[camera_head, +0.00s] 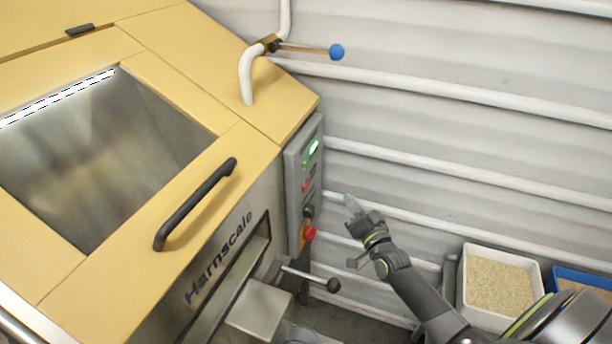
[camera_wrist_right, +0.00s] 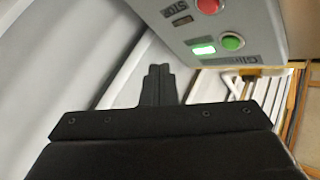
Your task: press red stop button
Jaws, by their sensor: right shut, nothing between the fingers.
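The red stop button (camera_head: 306,187) is on the grey control panel (camera_head: 294,165) on the hopper's right side. In the right wrist view the red button (camera_wrist_right: 208,5) is at the top edge, partly cut off, beside an upside-down "STOP" label. A green button (camera_wrist_right: 232,41) and a lit green indicator (camera_wrist_right: 203,50) are near it. My right gripper (camera_head: 350,202) is to the right of the panel, with its fingers shut and empty. In the wrist view its fingertips (camera_wrist_right: 158,72) are clear of the red button. My left gripper is not in view.
A red mushroom knob (camera_head: 310,233) sits low on the panel, below a black knob (camera_head: 308,211). A black-ended lever (camera_head: 333,285) sticks out lower down. A blue-knobbed valve handle (camera_head: 336,51) is above. A white bin of grain (camera_head: 499,324) stands at lower right by the ribbed wall.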

